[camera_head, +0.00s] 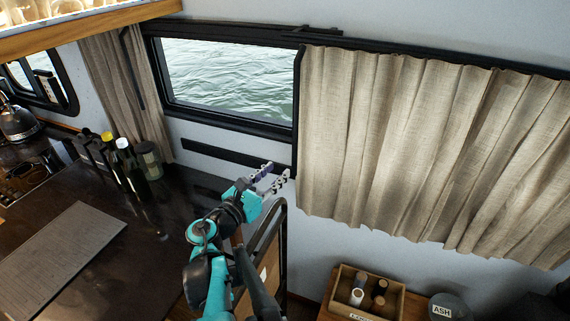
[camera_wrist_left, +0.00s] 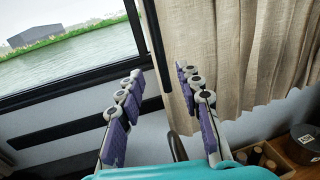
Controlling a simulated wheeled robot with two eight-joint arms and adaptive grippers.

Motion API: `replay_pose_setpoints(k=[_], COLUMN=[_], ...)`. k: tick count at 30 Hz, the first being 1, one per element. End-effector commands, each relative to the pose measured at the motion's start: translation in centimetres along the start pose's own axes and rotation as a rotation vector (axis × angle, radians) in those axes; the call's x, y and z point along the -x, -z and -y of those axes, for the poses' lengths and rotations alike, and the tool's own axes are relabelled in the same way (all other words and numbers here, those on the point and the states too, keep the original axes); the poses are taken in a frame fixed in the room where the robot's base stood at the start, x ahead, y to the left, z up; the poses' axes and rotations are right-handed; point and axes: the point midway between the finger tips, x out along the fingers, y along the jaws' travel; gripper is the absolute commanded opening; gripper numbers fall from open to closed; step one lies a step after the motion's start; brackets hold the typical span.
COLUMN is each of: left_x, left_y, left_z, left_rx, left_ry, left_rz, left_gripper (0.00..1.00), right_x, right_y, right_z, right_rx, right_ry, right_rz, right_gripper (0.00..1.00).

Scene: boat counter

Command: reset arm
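My left gripper (camera_head: 264,178) is raised near the wall below the window in the head view, beside the edge of the curtain. Its two fingers with purple pads stand apart in the left wrist view (camera_wrist_left: 160,115), with nothing between them. The fingers point toward the window frame and curtain. My right gripper shows in neither view.
A dark counter (camera_head: 150,215) with a grey mat (camera_head: 60,255) lies at left, with several bottles (camera_head: 125,160) at its back. A wooden box (camera_head: 345,305) of small bottles and a round container marked ASH (camera_head: 447,308) stand lower right. Curtains (camera_head: 400,150) hang behind.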

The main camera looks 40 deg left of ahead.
Motion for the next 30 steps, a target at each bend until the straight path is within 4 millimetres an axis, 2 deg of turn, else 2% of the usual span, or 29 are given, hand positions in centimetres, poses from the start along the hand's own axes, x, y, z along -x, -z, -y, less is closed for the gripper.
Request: replay_pose_setpoints(k=[3,6,24,26,28,30], left_x=[1.3,1.7,1.7,1.4,0.5,-0.7], left_y=[0.0,0.0,-0.1,-0.5,-1.7,-3.2], left_z=[-0.1,0.0,0.1,0.1,0.2,0.3], left_rx=[0.0,0.0,0.008,0.048,0.16,0.363], left_ry=[-0.002,-0.001,-0.001,-0.008,-0.029,-0.061], left_rz=[0.0,0.0,0.004,0.026,0.08,0.161], left_gripper=[0.35,0.35,0.35,0.35,0.35,0.35], right_x=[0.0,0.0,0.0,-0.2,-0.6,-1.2], right_y=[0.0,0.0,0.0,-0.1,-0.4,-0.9], right_z=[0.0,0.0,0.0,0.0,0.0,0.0], right_rx=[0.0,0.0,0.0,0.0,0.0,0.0], right_ry=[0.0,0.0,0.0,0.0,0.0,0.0], right_rz=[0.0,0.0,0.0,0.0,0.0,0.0], right_gripper=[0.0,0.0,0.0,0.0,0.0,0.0])
